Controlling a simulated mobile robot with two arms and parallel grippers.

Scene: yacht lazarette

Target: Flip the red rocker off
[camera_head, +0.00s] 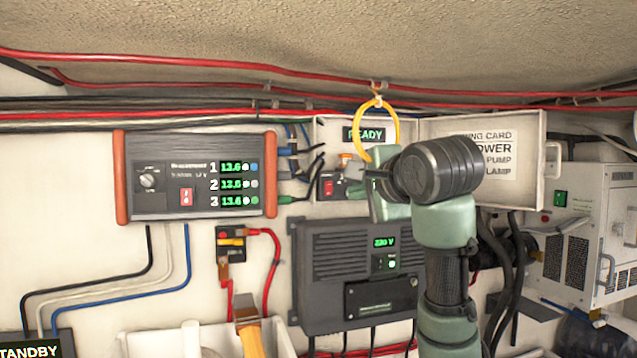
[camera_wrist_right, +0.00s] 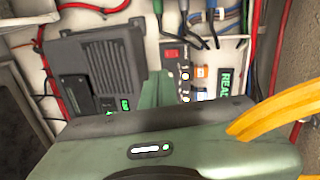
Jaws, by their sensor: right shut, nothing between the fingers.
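A red rocker (camera_head: 328,187) sits on a small dark panel in the open white box with the READY display (camera_head: 366,134). The rocker (camera_wrist_right: 171,53) also shows in the right wrist view, beyond the fingers. Which way it is tipped is too small to tell. Another red rocker (camera_head: 187,197) is on the grey meter with orange ends at left. My right gripper (camera_head: 354,172) is shut and empty, in front of the READY box, just right of its rocker; contact cannot be told. It hides part of the panel. My left gripper is out of view.
A yellow loop (camera_head: 363,115) hangs from the red cable beside my right gripper. The box's open door (camera_head: 530,165) lies behind my right arm. A dark 230 V unit (camera_head: 330,240) is below. A white bin (camera_head: 145,343) stands at bottom left.

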